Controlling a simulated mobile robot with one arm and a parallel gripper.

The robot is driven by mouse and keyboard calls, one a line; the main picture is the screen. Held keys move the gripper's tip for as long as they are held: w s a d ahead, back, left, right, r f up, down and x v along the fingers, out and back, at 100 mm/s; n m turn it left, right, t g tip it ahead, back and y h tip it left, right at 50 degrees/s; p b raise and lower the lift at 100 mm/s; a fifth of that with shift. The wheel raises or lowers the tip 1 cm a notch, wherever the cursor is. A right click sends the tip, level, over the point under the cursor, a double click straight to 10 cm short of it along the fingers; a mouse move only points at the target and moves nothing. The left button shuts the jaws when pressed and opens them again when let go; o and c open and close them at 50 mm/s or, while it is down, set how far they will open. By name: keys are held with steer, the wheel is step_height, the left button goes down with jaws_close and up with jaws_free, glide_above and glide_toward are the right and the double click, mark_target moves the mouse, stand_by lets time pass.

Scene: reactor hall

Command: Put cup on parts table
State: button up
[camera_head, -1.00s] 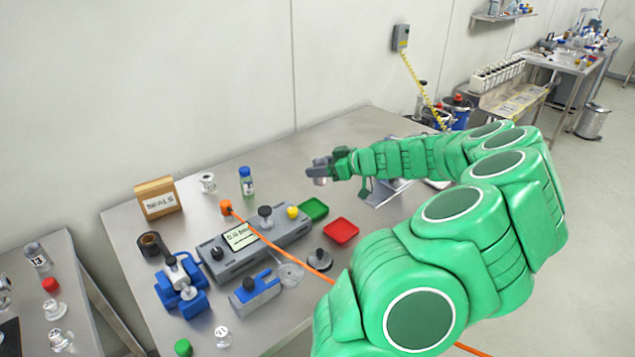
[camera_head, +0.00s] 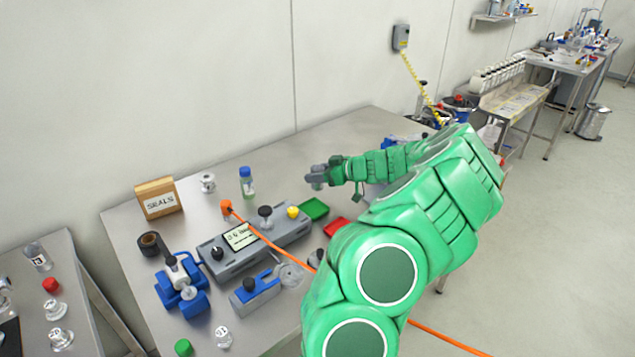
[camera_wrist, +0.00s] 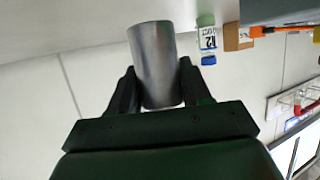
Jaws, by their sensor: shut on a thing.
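A grey metal cup (camera_wrist: 154,62) is held between the two fingers of my gripper (camera_wrist: 158,88) in the wrist view. In the head view my gripper (camera_head: 322,176) is above the back part of the steel table (camera_head: 290,160), right of the blue-capped bottle (camera_head: 247,184). The cup there is small and partly hidden by the fingers. I cannot tell whether it touches the table. No label in view names the parts table.
The steel table carries a SEALS box (camera_head: 157,198), a grey instrument (camera_head: 255,240) with an orange cable, blue fixtures (camera_head: 183,288), a green tray (camera_head: 314,209) and a red tray (camera_head: 336,226). Another table (camera_head: 85,300) stands at left. The back of the table has clear space.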

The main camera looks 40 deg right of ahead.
steer(key=shift+f, duration=1.6)
steer(key=shift+w+f, duration=0.1)
steer(key=o, duration=1.1)
steer(key=shift+c, duration=0.2)
